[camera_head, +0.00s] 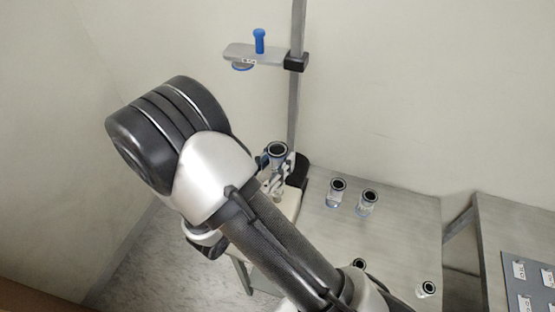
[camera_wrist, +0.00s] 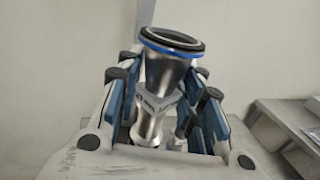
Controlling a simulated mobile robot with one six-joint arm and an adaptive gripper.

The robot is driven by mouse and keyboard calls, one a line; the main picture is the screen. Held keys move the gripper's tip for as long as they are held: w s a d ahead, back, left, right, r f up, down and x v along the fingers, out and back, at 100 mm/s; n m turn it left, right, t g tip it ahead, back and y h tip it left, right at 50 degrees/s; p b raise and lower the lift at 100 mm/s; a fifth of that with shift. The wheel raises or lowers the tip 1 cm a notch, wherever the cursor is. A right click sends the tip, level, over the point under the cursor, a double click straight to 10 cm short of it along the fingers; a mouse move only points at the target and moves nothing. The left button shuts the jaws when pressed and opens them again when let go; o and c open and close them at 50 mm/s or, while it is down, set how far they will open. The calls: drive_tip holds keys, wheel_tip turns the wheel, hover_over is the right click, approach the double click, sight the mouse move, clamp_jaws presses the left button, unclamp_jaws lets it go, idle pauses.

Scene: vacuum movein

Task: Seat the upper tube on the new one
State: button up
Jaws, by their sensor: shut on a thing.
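My gripper (camera_head: 274,178) is shut on a metal tube (camera_head: 277,152) with a wide, dark-rimmed open top. In the wrist view the held tube (camera_wrist: 168,70) stands roughly upright between my gripper's pads (camera_wrist: 160,95), with a black rim and a blue ring at its top. A narrower metal part (camera_wrist: 150,125) shows below it; I cannot tell whether it is a separate tube. The bracket (camera_head: 268,54) on the pole, with a blue knob on top and a blue ring beneath, is above the held tube and apart from it. The held tube's lower end is partly hidden.
A vertical pole (camera_head: 294,105) rises behind my gripper from a dark base. Tubes stand on the grey table: two at the back (camera_head: 337,193) (camera_head: 368,203), one partly hidden by my arm (camera_head: 358,264), one at right (camera_head: 427,289). Another table (camera_head: 515,225) with a labelled board stands at right.

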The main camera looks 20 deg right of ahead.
drive_tip(key=shift+f+b, duration=0.45)
drive_tip(key=shift+f, duration=0.15)
idle(0.5)
drive_tip(key=o, duration=1.2)
drive_tip(key=v, duration=1.2)
drive_tip(key=shift+r, duration=0.1)
